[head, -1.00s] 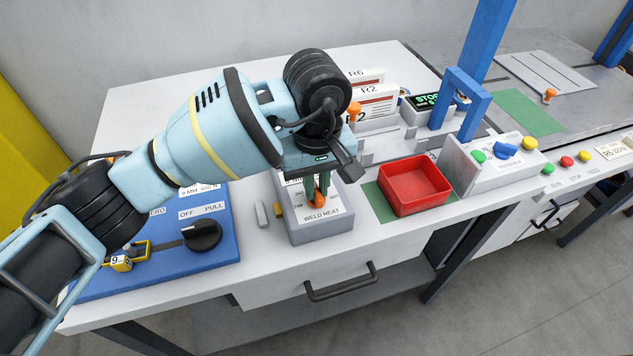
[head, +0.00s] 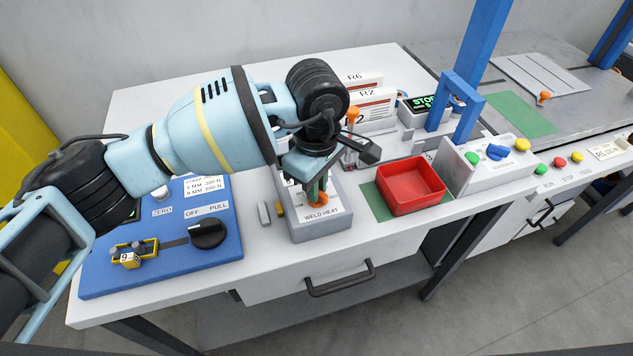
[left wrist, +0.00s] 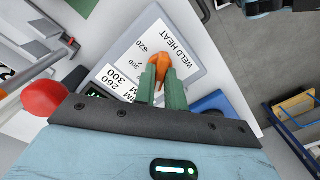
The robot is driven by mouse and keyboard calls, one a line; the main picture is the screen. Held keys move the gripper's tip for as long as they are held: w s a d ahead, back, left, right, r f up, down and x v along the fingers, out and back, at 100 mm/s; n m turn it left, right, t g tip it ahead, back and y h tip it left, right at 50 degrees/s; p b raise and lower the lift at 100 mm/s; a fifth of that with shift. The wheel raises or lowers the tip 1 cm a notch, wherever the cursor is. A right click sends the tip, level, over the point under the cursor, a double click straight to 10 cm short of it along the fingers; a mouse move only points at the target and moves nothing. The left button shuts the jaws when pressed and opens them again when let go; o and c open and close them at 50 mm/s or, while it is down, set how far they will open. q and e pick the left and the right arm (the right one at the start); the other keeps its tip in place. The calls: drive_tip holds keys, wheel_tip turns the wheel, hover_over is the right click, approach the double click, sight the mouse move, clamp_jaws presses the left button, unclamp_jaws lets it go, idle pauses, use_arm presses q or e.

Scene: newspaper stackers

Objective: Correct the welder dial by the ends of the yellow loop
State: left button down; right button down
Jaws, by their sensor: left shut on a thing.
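My left gripper (head: 318,192) comes down over the grey weld heat box (head: 318,232). Its green fingers are shut on the orange welder dial (head: 317,199); the dial also shows between the fingertips in the left wrist view (left wrist: 158,61). Numbers are printed on the white face beside it, but the fingers hide part of the dial, so I cannot tell its exact setting. A yellow loop (head: 150,246) with a white "9" tag sits by small grey posts on the blue tester board (head: 190,270). My right gripper is not in view.
A black knob (head: 208,234) stands on the board beside the weld heat box. A red tray (head: 411,186) sits on a green mat to the right. A grey button box (head: 490,160) and a blue arch (head: 455,100) stand further right. A drawer handle (head: 340,279) juts out in front.

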use_arm(q)
drive_tip(key=shift+n, duration=0.9)
drive_tip(key=c, duration=1.5)
unclamp_jaws()
drive_tip(key=shift+o, duration=0.2)
drive_tip(key=shift+r, duration=3.9)
